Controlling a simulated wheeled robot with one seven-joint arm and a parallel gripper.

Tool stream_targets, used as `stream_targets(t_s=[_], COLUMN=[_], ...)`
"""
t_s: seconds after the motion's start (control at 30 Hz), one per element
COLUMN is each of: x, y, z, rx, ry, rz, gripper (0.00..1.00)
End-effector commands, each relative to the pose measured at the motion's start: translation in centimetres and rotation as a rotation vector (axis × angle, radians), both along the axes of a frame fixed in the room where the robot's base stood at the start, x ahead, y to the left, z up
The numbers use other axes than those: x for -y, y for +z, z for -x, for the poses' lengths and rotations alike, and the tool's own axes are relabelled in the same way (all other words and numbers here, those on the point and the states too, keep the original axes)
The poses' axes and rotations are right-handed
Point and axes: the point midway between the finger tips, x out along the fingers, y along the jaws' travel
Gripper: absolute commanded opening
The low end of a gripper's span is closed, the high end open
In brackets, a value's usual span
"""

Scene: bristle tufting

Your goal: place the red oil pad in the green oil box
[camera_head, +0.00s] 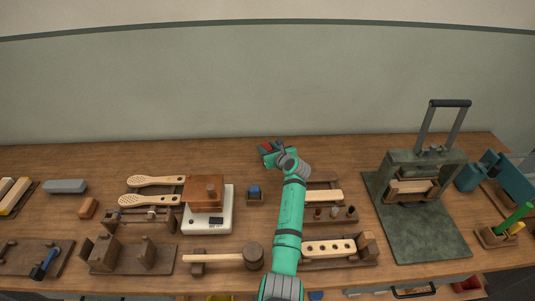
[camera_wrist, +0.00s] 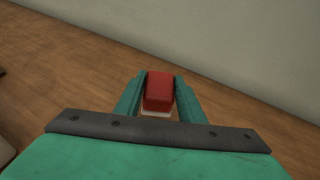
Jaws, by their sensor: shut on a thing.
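The red oil pad (camera_wrist: 158,90) is a red block with a pale strip along its lower edge. In the wrist view it sits between the two teal fingers of my gripper (camera_wrist: 158,98), which is shut on it. In the head view the pad (camera_head: 266,147) is a small red patch at my gripper (camera_head: 269,151), near the back edge of the table, left of centre. I cannot tell whether the pad touches the table. I cannot make out a green oil box for certain; the wrist view shows none, and my arm covers part of the table.
A small holder with a blue block (camera_head: 254,191) stands left of my arm. A white scale (camera_head: 224,222) bears a brown block. A dark press (camera_head: 424,160) and teal containers (camera_head: 468,178) stand at the right. The table's back strip is mostly clear.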

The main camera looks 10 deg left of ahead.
Motion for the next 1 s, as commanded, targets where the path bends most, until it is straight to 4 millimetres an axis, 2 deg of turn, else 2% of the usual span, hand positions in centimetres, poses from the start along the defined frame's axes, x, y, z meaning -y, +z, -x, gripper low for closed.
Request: stream_targets(t_s=[0.23, 0.67, 0.7, 0.77, 1.0], x=[-0.1, -0.1, -0.2, -0.3, -0.1], y=[-2.9, -3.5, -3.5, -3.5, -3.4], z=[-0.2, -0.1, -0.1, -0.1, -0.1], rx=[-0.001, 0.0, -0.001, 0.0, 0.0], ry=[-0.001, 0.002, 0.003, 0.004, 0.002], rz=[-0.001, -0.001, -0.001, 0.0, -0.001], gripper=[0.13, 0.13, 0.43, 0.54, 0.54])
